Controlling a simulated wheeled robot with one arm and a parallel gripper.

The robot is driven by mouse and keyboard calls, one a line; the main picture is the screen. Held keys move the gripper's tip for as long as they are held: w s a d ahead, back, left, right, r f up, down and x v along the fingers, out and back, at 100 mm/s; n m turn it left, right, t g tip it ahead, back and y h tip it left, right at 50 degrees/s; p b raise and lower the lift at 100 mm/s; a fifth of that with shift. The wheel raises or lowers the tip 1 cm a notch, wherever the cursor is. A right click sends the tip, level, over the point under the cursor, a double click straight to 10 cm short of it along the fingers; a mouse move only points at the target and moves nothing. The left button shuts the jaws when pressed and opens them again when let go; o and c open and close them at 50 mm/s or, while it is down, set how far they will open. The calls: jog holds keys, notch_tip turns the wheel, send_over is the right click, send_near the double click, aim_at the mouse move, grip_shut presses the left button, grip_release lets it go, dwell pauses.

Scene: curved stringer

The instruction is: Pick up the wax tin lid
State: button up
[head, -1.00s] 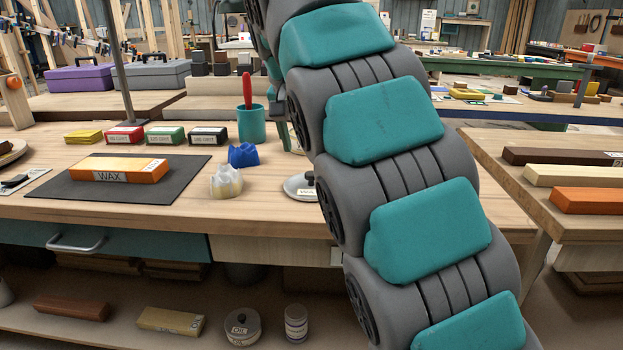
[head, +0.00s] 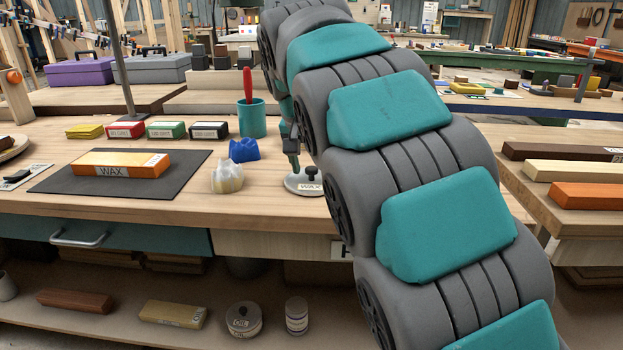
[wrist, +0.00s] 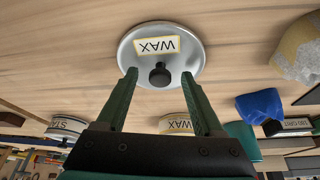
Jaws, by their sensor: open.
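The wax tin lid (wrist: 188,62) is a round silver disc with a dark knob and a "WAX" label. It lies flat on the wooden bench, and in the head view (head: 300,188) it sits just left of my arm, its right side partly covered. My gripper (wrist: 159,75) is open and empty, with its two green fingers on either side of the knob in the wrist view. I cannot tell whether the fingertips reach down to knob height. In the head view, only a bit of the gripper (head: 292,150) shows, above the lid's back edge.
A teal cup (head: 252,120) with a red-handled tool is behind. An orange "WAX" block (head: 121,164) lies on a dark mat. In the wrist view, a "WAX" tin (wrist: 175,124) shows behind the fingers.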

jog(key=shift+w+f, duration=0.1)
jog(key=shift+f, duration=0.1)
grip_shut()
dwell(0.5)
